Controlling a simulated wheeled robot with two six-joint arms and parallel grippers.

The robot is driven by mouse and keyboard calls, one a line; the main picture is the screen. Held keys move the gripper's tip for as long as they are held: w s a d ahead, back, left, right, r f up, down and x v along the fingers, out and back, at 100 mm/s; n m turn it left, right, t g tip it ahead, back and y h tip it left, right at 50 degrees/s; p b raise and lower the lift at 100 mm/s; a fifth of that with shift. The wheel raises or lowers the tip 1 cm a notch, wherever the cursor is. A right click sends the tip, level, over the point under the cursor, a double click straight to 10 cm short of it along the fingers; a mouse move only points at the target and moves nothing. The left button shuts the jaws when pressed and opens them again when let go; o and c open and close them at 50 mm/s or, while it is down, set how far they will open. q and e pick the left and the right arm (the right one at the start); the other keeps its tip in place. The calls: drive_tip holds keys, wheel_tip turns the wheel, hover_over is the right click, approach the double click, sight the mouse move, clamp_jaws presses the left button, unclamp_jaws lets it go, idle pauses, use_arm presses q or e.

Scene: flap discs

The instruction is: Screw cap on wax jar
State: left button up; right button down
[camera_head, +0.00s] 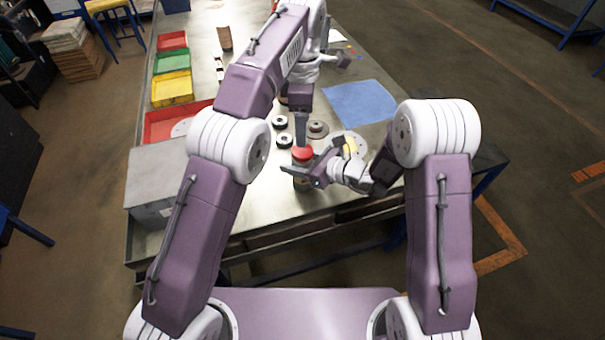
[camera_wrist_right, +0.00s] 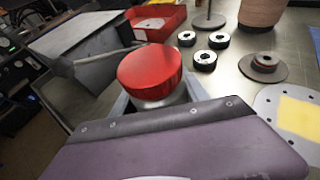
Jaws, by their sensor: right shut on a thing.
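The red cap (camera_head: 302,153) sits on top of the upright wax jar (camera_head: 301,184), near the front of the bench. In the right wrist view the cap (camera_wrist_right: 150,68) looks level over the jar's pale metal neck (camera_wrist_right: 160,100); whether it is tight cannot be told. My right gripper (camera_head: 308,171) is shut around the jar from the right, below the cap. My left gripper (camera_head: 301,138) points down above the cap and appears apart from it; it does not show in the right wrist view. Its jaws are seen edge-on, so their opening is unclear.
Several small black-and-white rings (camera_head: 282,122) and a flap disc (camera_head: 318,128) lie behind the jar. A perforated disc with a yellow centre (camera_head: 350,143) and a blue sheet (camera_head: 360,102) lie right. Red, green and yellow bins (camera_head: 172,88) and a grey box (camera_head: 155,180) line the left.

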sight(303, 150)
use_arm(q)
wheel_tip(303, 150, down, 7)
drive_tip(key=shift+f, duration=0.2)
idle(0.3)
drive_tip(key=c, duration=1.5)
drive_tip(key=shift+o, duration=0.2)
drive_tip(key=m, duration=0.9)
drive_tip(key=shift+m, duration=0.3)
drive_tip(key=m, duration=0.6)
drive_tip(key=shift+m, duration=0.4)
